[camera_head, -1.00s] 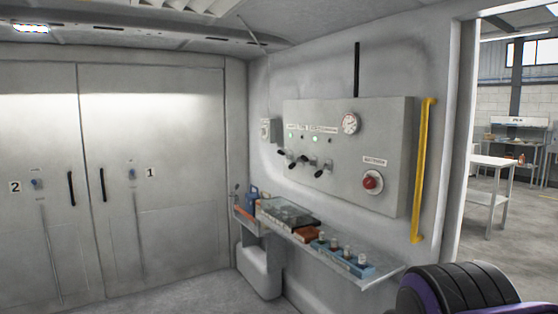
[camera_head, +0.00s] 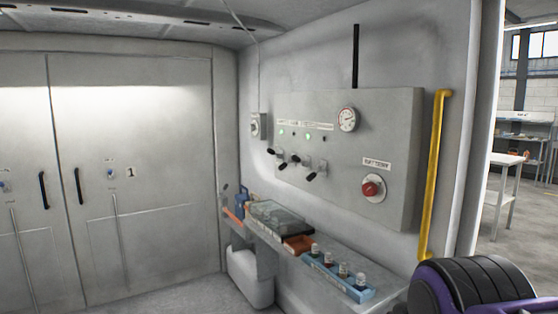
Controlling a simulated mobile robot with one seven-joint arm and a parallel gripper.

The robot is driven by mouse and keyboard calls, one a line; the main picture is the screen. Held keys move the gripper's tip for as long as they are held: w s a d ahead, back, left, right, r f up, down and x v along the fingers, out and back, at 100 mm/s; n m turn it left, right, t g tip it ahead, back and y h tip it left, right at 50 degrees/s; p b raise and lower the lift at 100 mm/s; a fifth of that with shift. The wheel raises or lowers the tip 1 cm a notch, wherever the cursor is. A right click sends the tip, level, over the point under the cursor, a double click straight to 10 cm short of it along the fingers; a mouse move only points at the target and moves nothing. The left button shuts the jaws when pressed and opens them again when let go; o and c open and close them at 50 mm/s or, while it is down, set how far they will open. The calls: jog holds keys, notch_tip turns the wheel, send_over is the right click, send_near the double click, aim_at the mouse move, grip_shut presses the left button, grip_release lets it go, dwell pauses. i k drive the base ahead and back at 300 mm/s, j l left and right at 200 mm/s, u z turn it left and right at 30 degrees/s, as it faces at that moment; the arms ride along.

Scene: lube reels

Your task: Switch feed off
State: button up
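A grey control panel (camera_head: 385,125) is on the right wall. It carries several black-handled levers, with one lever (camera_head: 316,171) at the lower right of the group. Small green lights (camera_head: 282,132) show above the levers under small labels too small to read. A round gauge (camera_head: 347,119) is at the panel's upper middle. A red rotary knob (camera_head: 372,188) sits under a label that seems to read "BATTERY". I cannot read which control is the feed. My gripper is not in view; a black and purple part of my own body shows at the lower right.
A shelf (camera_head: 345,262) below the panel holds a blue tray (camera_head: 338,280) with several small bottles, an orange box (camera_head: 298,243) and a clear case (camera_head: 275,215). A yellow grab rail (camera_head: 436,175) stands beside the doorway. A white container (camera_head: 249,276) is under the shelf.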

aim_at(295, 158)
jog(key=i+j+u, duration=0.3)
jog(key=i, duration=0.15)
jog(key=i+j+u, duration=0.1)
jog(key=i+u, duration=0.15)
jog(key=i, duration=0.2)
jog(key=i+u, duration=0.3)
jog(key=i, duration=0.15)
jog(key=i+j+z, duration=0.15)
jog(key=i+z, duration=0.25)
jog(key=i, duration=0.15)
jog(key=i+j+z, duration=0.4)
jog(key=i, duration=0.15)
jog(key=i+j+z, duration=0.4)
jog(key=k+z, duration=0.15)
jog(key=z, duration=0.4)
jog(key=i+j+u, duration=0.15)
jog(key=u, duration=0.35)
